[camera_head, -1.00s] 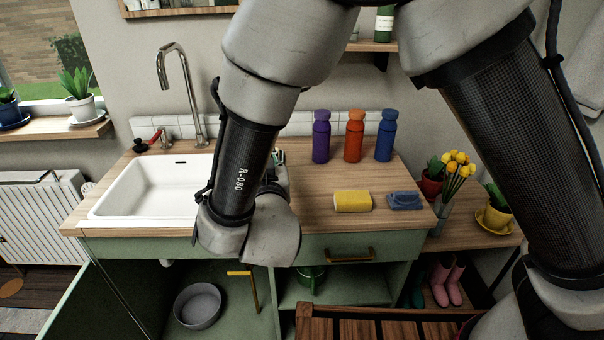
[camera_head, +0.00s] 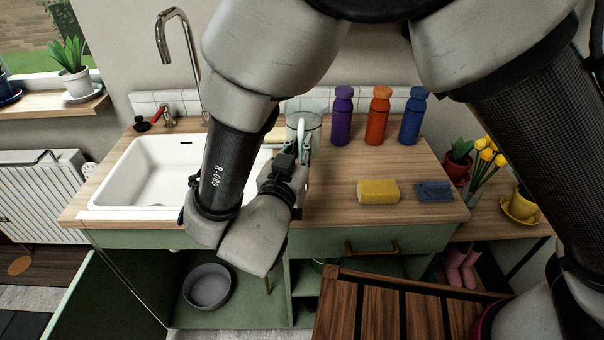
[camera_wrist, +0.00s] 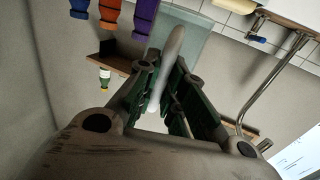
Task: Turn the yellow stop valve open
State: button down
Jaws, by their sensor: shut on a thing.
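My gripper (camera_head: 301,150) is above the wooden counter, shut on a slim pale grey-white handle-like thing (camera_head: 301,130). In the wrist view the pale thing (camera_wrist: 174,50) stands between the green-lined fingers of my gripper (camera_wrist: 168,70). A clear glass jar (camera_head: 312,121) is right behind it; I cannot tell whether the thing is inside the jar. The yellow stop valve's lever is hidden behind my arm. A short length of brownish pipe (camera_head: 268,285) shows in the open cabinet under the sink, well below my gripper.
The white sink (camera_head: 150,180) is at left, with a curved tap (camera_head: 185,45) behind it. A grey bowl (camera_head: 208,287) sits in the cabinet. A slatted wooden bench (camera_head: 390,310) blocks the front right.

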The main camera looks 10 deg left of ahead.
notch_tip(320, 180, down, 7)
dwell(0.3)
jog(key=shift+f, duration=0.1)
jog(key=c, duration=1.5)
grip_release()
jog(key=shift+f, duration=0.1)
jog(key=s, duration=0.8)
jog(key=shift+f, duration=0.35)
